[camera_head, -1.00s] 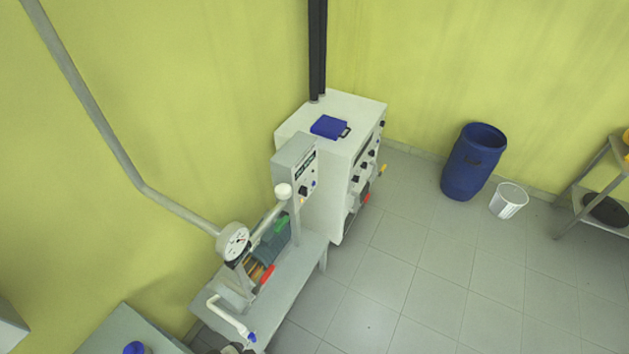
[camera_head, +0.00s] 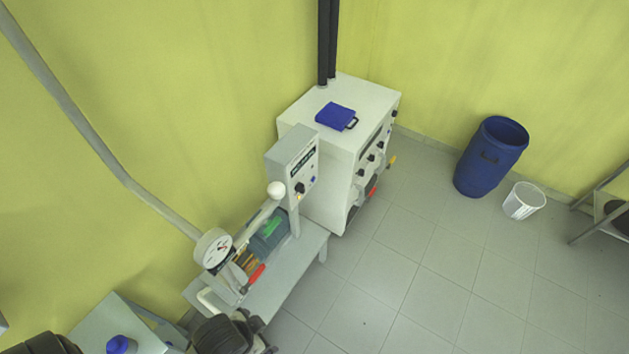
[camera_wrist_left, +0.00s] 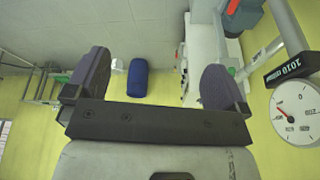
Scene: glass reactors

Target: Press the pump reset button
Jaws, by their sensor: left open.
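The grey pump control box (camera_head: 291,163) stands on a post above the pump bench, with a dark label, a black knob (camera_head: 300,188) and a small blue button (camera_head: 313,180) on its front. I cannot read which control is the reset. The green-grey pump motor (camera_head: 267,232) sits below it. My left gripper (camera_wrist_left: 155,82) is open and empty, its two dark fingers spread. In the head view dark parts of my arm show at the bottom edge, in front of the bench and short of the box. My right gripper is not in view.
A round gauge (camera_head: 214,249) on a pipe and a white-knobbed lever (camera_head: 276,190) stand near the box. A white cabinet (camera_head: 335,150) is behind it. A blue barrel (camera_head: 491,157) and white bin (camera_head: 523,201) stand at the right. The tiled floor between is clear.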

